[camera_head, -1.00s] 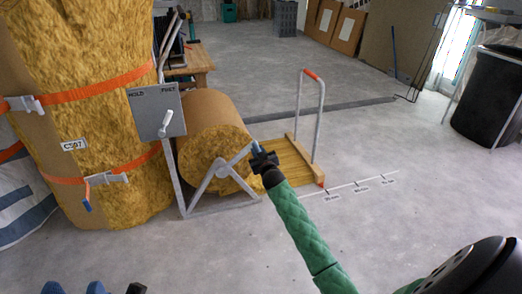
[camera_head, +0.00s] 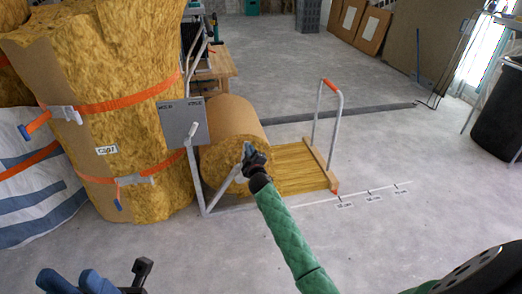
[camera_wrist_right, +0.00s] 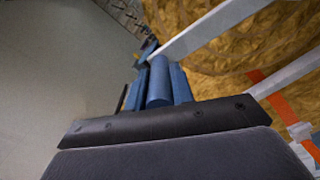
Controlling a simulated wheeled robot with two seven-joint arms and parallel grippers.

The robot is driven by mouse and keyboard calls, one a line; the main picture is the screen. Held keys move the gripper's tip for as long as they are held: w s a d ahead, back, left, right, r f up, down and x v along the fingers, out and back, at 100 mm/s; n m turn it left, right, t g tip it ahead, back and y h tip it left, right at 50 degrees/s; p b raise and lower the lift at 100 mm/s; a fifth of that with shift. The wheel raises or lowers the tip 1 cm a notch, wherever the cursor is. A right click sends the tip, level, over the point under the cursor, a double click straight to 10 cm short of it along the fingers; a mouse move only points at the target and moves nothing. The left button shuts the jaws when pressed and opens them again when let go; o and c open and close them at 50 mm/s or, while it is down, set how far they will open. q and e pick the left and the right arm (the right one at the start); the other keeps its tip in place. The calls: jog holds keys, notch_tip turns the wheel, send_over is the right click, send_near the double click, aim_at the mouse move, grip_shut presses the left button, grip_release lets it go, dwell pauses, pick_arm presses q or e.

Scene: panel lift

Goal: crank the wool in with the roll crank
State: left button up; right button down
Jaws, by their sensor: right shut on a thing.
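The wool roll (camera_head: 230,118) has a brown paper back and hangs in a grey metal stand. A flat wool strip (camera_head: 297,168) runs from it to a wooden bar on the right. My right gripper (camera_head: 251,153) is in front of the roll's end face, shut on the roll crank's handle, and hides most of the crank. In the right wrist view, blue cylinders (camera_wrist_right: 158,82) lie beside a pale metal arm (camera_wrist_right: 205,32); I cannot tell handle from fingers there. My left gripper (camera_head: 77,283) is low at the left, its blue fingers apart and empty.
A grey lever box (camera_head: 182,121) stands left of the roll. A big strapped wool bale (camera_head: 130,90) is beside it. A hoop handle with an orange grip (camera_head: 329,85) rises from the bar. A floor scale (camera_head: 370,192) runs rightward.

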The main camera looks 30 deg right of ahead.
jog(key=w+a+f+n, duration=0.2)
jog(key=a+n, duration=0.6)
jog(key=a, duration=0.5)
jog(key=shift+w+b, duration=0.35)
jog(key=shift+w, duration=0.25)
jog(key=shift+f, duration=0.15)
jog(key=c, duration=1.2)
grip_release()
jog(key=shift+s, duration=0.15)
jog(key=p+v, duration=0.1)
jog(key=v, duration=0.6)
jog(key=shift+s, duration=0.25)
